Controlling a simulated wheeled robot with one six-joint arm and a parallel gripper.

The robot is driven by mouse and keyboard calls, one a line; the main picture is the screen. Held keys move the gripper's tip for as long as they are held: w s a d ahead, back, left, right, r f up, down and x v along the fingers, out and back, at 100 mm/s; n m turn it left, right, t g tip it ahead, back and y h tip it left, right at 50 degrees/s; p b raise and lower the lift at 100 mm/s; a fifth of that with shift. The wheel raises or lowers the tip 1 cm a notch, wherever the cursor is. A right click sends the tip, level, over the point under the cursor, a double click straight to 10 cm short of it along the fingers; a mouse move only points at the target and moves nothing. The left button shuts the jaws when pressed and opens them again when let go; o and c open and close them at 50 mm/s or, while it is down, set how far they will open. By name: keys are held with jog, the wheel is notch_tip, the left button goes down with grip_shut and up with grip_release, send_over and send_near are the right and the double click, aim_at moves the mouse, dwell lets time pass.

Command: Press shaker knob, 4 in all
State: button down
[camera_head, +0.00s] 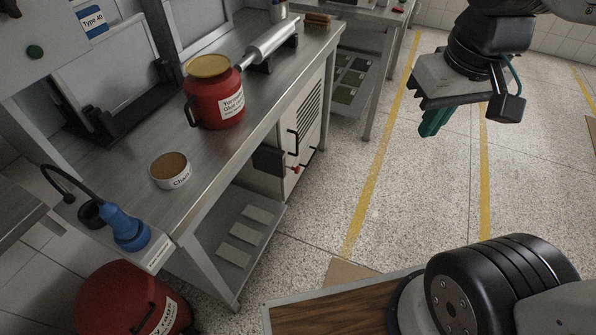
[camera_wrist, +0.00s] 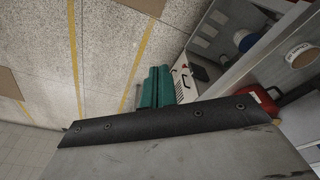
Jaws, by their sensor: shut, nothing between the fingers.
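A small red knob (camera_head: 295,168) sits low on the white vented cabinet (camera_head: 304,122) under the workbench. I cannot tell for sure that this is the shaker knob. In the wrist view a red spot (camera_wrist: 185,66) shows on the white cabinet (camera_wrist: 188,86), just right of my fingers. My gripper (camera_head: 431,131) has teal fingers and hangs over the open floor, to the right of the cabinet and apart from it. The fingers are together and empty, and they also show in the wrist view (camera_wrist: 157,72).
The steel workbench (camera_head: 262,108) carries a red glue pot (camera_head: 212,104), a small round tin (camera_head: 170,172), a metal cylinder (camera_head: 272,42) and a blue device (camera_head: 125,229). A red container (camera_head: 125,305) stands at the lower left.

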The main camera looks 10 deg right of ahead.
jog(key=w+d+f+n+t, duration=0.15)
jog(key=w+f, duration=0.35)
jog(key=w, duration=0.8)
jog(key=w+d+f+n+t, duration=0.15)
jog(key=w+f, duration=0.45)
jog(key=w, duration=0.7)
jog(key=w+f+t, duration=0.2)
jog(key=w+f, duration=0.3)
jog(key=w, duration=0.8)
jog(key=w+f+n+t, duration=0.1)
jog(key=w+f, duration=0.3)
jog(key=f, duration=0.6)
jog(key=w+f+n+t+y, duration=0.1)
jog(key=w+f+t, duration=0.15)
jog(key=f, duration=0.65)
jog(key=w+f+n+t, duration=0.1)
jog(key=w+f, duration=0.3)
jog(key=f, duration=0.6)
jog(key=s+f+t, duration=0.1)
jog(key=s+f, duration=0.2)
jog(key=f, duration=0.4)
jog(key=s+a+f+n+t+y, duration=0.1)
jog(key=s+f, duration=0.2)
jog(key=f, duration=0.3)
jog(key=s+a+f+t+y, duration=0.1)
jog(key=s+f, duration=0.2)
jog(key=f, duration=0.4)
jog(key=shift+a+f, duration=0.15)
jog(key=shift+f, duration=0.15)
